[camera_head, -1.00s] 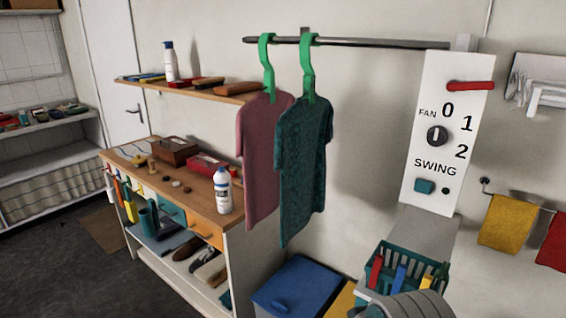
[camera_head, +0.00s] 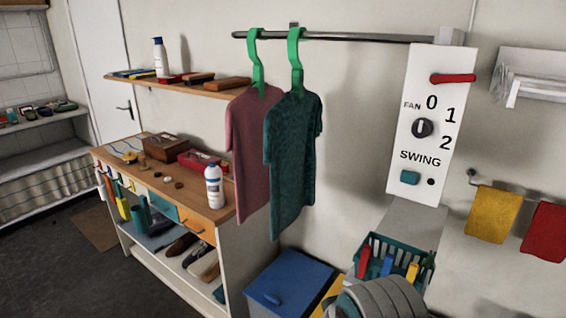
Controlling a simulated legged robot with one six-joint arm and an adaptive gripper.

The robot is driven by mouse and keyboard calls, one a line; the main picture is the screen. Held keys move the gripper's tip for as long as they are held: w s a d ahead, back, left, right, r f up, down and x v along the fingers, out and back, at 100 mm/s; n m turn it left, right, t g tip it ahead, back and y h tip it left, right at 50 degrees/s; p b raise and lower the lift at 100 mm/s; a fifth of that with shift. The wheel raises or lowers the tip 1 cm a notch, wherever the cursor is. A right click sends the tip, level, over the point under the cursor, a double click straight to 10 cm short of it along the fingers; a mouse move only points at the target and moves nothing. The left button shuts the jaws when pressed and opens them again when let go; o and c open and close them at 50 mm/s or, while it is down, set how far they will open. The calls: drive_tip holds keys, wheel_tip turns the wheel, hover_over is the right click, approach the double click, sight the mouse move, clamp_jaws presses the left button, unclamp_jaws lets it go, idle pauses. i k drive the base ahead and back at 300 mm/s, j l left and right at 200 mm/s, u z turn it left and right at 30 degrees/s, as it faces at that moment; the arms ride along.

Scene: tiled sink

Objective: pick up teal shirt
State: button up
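The teal shirt (camera_head: 292,165) hangs from a green hanger (camera_head: 296,65) on a dark rail (camera_head: 335,37) fixed to the wall. A pink shirt (camera_head: 250,150) hangs on its own green hanger just to the left, partly behind the teal shirt. Both shirts hang straight down, clear of the floor. A rounded grey part, likely of my arm, shows at the bottom right edge. My gripper's fingers are not in the picture, so nothing shows of what they hold.
A wooden bench (camera_head: 215,208) with a white bottle (camera_head: 214,187) stands left of the shirts. A blue lidded bin (camera_head: 290,280) is below them. A teal basket (camera_head: 410,254) with coloured pegs sits at lower right. A fan switch panel (camera_head: 428,125) is on the wall.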

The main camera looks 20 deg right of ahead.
sight(292, 126)
drive_tip(key=i+j+z, duration=0.15)
drive_tip(key=z, duration=0.35)
drive_tip(key=i+j+z, duration=0.1)
drive_tip(key=j+z, duration=0.2)
drive_tip(key=z, duration=0.15)
drive_tip(key=j+z, duration=0.25)
drive_tip(key=z, duration=0.25)
drive_tip(key=i, duration=0.05)
